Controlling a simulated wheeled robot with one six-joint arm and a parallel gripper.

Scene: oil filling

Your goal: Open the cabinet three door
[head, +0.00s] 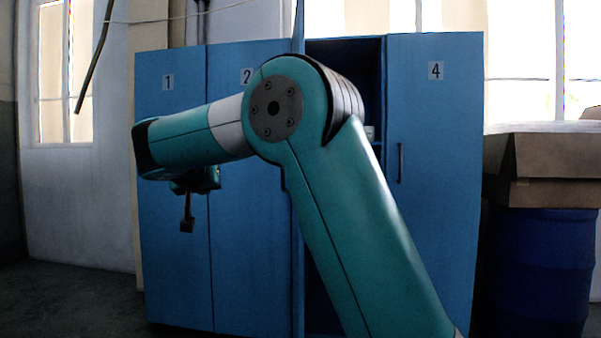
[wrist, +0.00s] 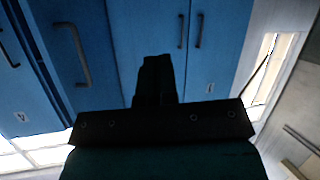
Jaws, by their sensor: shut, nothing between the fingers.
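The blue cabinet has doors marked 1, 2 and 4 in the head view. Between doors 2 and 4 a dark compartment (head: 352,52) stands open. The cabinet three door (head: 298,25) shows nearly edge-on at that opening's left side, swung outward; my arm hides much of it. In the wrist view, a blue door panel with a dark handle (wrist: 77,55) is at the left, seemingly this door. My gripper (head: 187,226) is shut and empty, hanging in front of doors 1 and 2, apart from the handles. Its closed fingers (wrist: 155,62) also show in the wrist view.
Door 4 (head: 435,130) is closed, with a handle on its left side. Doors 1 (head: 168,120) and 2 (head: 225,240) look closed. A cardboard box (head: 555,165) sits on a blue barrel (head: 540,260) at the right. Floor (head: 80,305) at the left is clear.

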